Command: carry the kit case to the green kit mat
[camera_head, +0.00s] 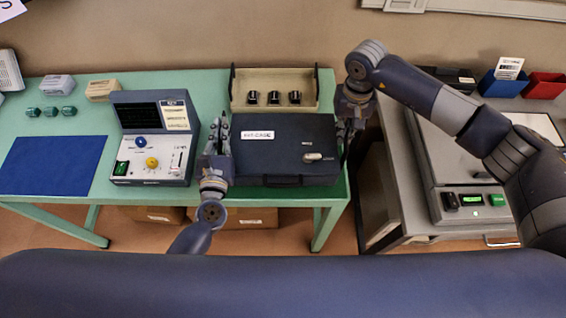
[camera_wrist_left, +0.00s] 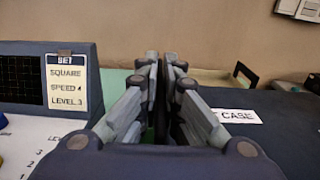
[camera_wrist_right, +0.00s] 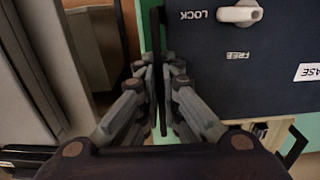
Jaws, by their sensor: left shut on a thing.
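The dark blue kit case (camera_head: 285,160) lies flat and shut on the green table (camera_head: 215,90), near its right end. Its label shows in the left wrist view (camera_wrist_left: 236,116). Its white latch knob (camera_wrist_right: 240,14) sits beside the word LOCK, with FREE marked nearby. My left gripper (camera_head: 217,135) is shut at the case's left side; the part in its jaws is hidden. My right gripper (camera_wrist_right: 158,75) is at the case's right side, with a thin dark upright piece between its fingers; its grip is unclear. I see no green kit mat distinct from the table.
A control box with a screen (camera_head: 150,150) stands close left of my left gripper. A beige tray with black knobs (camera_head: 274,88) is behind the case. A blue mat (camera_head: 53,165) lies at left. A grey bench with a machine (camera_head: 470,180) is at right, across a gap.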

